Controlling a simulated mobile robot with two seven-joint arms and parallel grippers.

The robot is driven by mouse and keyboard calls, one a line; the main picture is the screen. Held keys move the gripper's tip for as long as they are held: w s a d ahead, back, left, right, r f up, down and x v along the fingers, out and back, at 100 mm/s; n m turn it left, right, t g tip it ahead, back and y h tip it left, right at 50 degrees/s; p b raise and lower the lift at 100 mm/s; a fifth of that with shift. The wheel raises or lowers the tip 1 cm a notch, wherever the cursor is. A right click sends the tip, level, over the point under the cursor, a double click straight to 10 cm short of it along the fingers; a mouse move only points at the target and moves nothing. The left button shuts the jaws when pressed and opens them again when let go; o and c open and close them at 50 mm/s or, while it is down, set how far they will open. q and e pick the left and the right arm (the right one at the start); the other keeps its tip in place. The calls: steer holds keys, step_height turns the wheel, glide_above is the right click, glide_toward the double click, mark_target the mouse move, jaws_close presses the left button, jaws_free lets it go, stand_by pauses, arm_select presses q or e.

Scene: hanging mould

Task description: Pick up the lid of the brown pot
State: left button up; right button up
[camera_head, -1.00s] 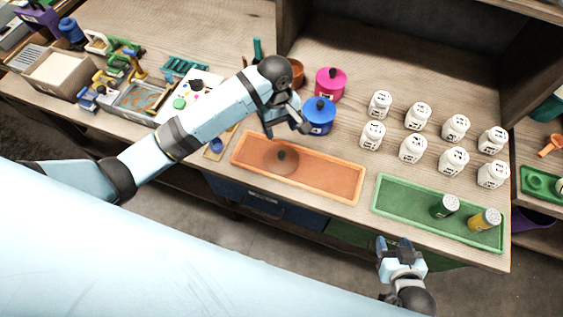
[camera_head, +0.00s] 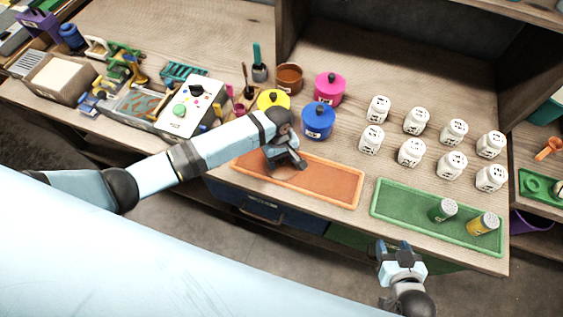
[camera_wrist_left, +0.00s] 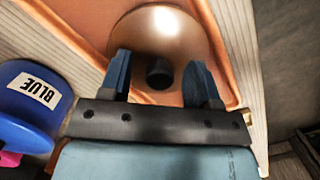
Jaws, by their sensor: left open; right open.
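The brown lid (camera_wrist_left: 165,35), a dome with a black knob (camera_wrist_left: 159,73), lies on the orange tray (camera_head: 335,190). In the head view my left gripper (camera_head: 288,163) is over the lid and hides most of it. In the left wrist view my left gripper (camera_wrist_left: 160,64) is open, with the knob between its two fingers and a gap on each side. The brown pot (camera_head: 289,77) stands lidless at the back of the table. My right gripper (camera_head: 394,249) is open and empty in front of the table's edge, below the green tray.
A blue pot (camera_head: 318,121), a pink pot (camera_head: 329,89) and a yellow pot (camera_head: 273,100) stand behind the orange tray. The blue one is close beside my left gripper in the wrist view. Several white jars (camera_head: 412,152) stand right. The green tray (camera_head: 405,207) holds two shakers.

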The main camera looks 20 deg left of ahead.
arm_select(q)
steer(key=shift+f, duration=0.15)
steer(key=c, duration=1)
